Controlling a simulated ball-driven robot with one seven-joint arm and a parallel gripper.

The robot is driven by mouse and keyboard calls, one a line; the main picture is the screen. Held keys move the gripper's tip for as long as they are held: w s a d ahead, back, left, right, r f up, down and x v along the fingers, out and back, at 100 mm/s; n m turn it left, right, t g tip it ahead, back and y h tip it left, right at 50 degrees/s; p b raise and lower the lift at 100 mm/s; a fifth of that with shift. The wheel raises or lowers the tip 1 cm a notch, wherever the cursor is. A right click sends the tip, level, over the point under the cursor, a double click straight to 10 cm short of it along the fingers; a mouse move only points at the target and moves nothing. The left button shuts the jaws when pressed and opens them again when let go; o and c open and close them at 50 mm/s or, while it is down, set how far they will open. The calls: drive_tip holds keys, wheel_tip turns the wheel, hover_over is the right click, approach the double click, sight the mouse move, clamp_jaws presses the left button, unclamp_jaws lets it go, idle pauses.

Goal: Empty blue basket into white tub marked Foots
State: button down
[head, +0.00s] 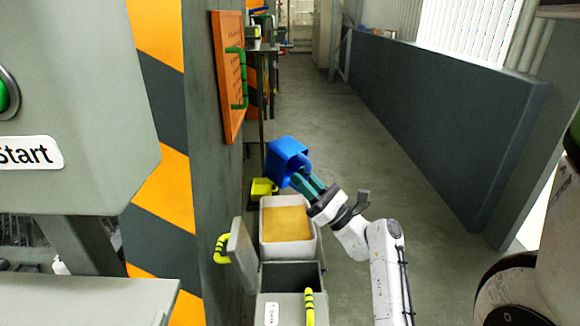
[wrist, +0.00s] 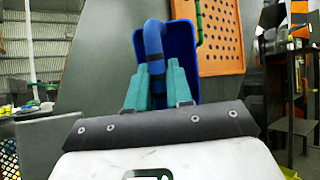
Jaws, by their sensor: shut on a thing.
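The blue basket (head: 286,160) is held up in the air, tilted, above the far end of a white tub (head: 265,245) in the head view. My gripper (head: 303,181) is shut on the basket's handle, its teal fingers coming from the lower right. In the wrist view the fingers of my gripper (wrist: 157,80) close around the curved blue handle, with the basket (wrist: 184,45) behind it. What the basket holds cannot be seen. The white tub contains a flat tan mass. No Foots mark is readable on it.
A grey bin (head: 280,308) with a small white label and an open dark top stands in front of the tub. A grey lid (head: 241,252) with a yellow handle leans at the left. A yellow container (head: 262,188) sits behind the tub. Clear floor (head: 370,140) lies right.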

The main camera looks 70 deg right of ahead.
drive_tip(key=b, duration=0.3)
drive_tip(key=shift+w+f, duration=0.1)
drive_tip(key=shift+f, duration=0.2)
drive_tip(key=b, duration=0.2)
drive_tip(key=shift+r+b, duration=0.2)
drive_tip(key=shift+b, duration=0.15)
